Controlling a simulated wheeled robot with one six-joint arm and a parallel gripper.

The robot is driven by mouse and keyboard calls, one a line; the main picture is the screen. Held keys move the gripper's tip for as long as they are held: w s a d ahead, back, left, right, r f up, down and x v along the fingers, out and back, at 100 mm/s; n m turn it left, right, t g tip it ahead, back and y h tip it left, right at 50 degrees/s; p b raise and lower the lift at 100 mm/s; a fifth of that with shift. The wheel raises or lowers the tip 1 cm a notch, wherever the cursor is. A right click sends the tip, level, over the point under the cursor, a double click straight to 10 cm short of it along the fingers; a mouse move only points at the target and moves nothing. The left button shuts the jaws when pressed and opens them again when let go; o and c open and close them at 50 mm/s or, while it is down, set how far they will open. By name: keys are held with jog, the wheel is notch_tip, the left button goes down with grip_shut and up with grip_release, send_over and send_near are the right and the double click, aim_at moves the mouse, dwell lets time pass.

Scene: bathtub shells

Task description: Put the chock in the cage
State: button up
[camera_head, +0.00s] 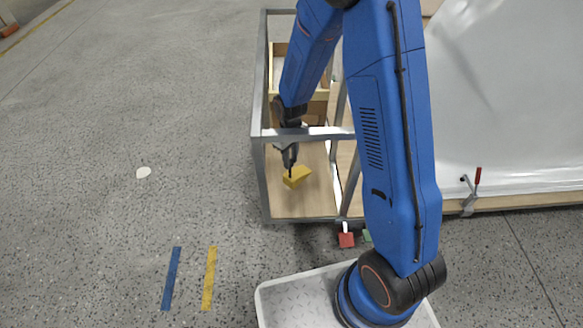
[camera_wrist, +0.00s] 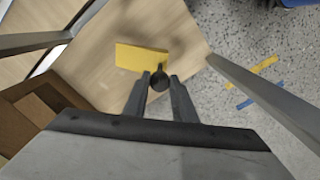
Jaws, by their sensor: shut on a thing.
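The yellow wedge-shaped chock (camera_head: 298,177) is at the tip of my gripper (camera_head: 289,166), within the outline of the grey metal-framed cage (camera_head: 262,180). In the wrist view the chock (camera_wrist: 138,56) lies just beyond my fingers (camera_wrist: 159,78). The fingers are shut on a dark round part that looks like the chock's knob. The wooden cage floor (camera_head: 288,207) lies below the chock. I cannot tell whether the chock touches it. Cage bars (camera_wrist: 255,90) run along both sides in the wrist view.
A brown wooden box (camera_wrist: 38,108) stands inside the cage behind my gripper. A cage rail (camera_head: 310,132) crosses close to my wrist. A large pale shell (camera_head: 510,90) stands at the right, with a red-handled clamp (camera_head: 476,182). The speckled floor at left is mostly clear.

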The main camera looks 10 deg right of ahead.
send_over(291, 177)
jog(key=shift+w+f, duration=0.15)
jog(key=shift+f, duration=2.25)
jog(key=o, duration=1)
jog(key=shift+f, duration=0.1)
jog(key=shift+o, duration=0.2)
notch_tip(291, 177, up, 12)
jog(key=shift+r, duration=0.15)
jog(key=shift+r, duration=0.1)
